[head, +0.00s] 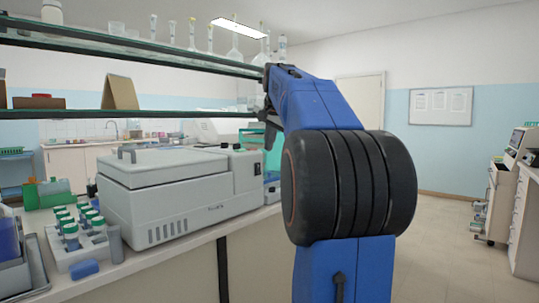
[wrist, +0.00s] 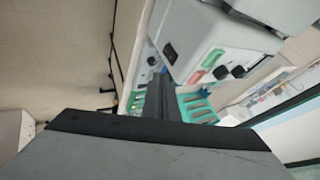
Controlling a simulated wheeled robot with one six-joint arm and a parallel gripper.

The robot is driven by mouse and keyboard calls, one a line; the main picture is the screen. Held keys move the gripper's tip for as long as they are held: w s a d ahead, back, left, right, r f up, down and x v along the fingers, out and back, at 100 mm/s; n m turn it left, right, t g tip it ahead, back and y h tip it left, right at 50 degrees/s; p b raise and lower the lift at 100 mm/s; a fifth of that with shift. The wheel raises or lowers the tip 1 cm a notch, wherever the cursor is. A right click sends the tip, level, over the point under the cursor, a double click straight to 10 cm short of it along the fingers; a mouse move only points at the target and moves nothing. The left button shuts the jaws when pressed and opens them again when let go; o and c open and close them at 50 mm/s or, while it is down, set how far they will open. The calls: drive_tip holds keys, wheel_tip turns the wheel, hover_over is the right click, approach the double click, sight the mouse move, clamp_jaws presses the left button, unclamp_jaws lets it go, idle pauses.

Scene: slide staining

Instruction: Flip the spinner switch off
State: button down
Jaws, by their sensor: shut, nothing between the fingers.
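The spinner, a light grey boxy machine (head: 170,190) with a lid, sits on the bench left of my arm in the head view. In the wrist view its end panel (wrist: 190,40) shows at the upper right, turned on its side. A small black rectangular switch (wrist: 170,53) is on that panel, near green and red marks and dark knobs. Whether it is on or off cannot be told. My gripper (wrist: 161,90) is shut and empty, its dark fingers pointing toward the area just below the panel. It appears apart from the switch.
A teal rack (wrist: 197,106) lies beyond my fingers in the wrist view. A white rack of green-capped bottles (head: 80,250) stands left of the spinner. Glass shelves (head: 150,50) with glassware hang above the bench. Open floor (head: 455,240) lies to the right.

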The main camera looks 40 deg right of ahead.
drive_tip(key=shift+w+r+v, duration=0.1)
drive_tip(key=shift+w+v, duration=0.1)
drive_tip(key=shift+v, duration=0.7)
drive_tip(key=shift+w+r+v, duration=0.1)
drive_tip(key=shift+w+v, duration=0.05)
drive_tip(key=shift+v, duration=0.8)
drive_tip(key=shift+a, duration=0.15)
drive_tip(key=s+a+f+n+y, duration=0.1)
drive_tip(key=s+a+f+n, duration=0.3)
drive_tip(key=a+f, duration=0.55)
drive_tip(key=s+a+f+n+y, duration=0.1)
drive_tip(key=s+a+f+n, duration=0.25)
drive_tip(key=a+f, duration=0.6)
drive_tip(key=s+a+f+n+y, duration=0.1)
drive_tip(key=s+a+f+n, duration=0.3)
drive_tip(key=s+a+f, duration=0.4)
drive_tip(key=s+a+f+n+g+y, duration=0.1)
drive_tip(key=s+a+f+n, duration=0.3)
drive_tip(key=s+a+f, duration=0.5)
wheel_tip(320, 180, down, 8)
drive_tip(key=shift+s+r+g, duration=0.2)
drive_tip(key=shift+s+g, duration=0.1)
drive_tip(key=shift+s, duration=0.65)
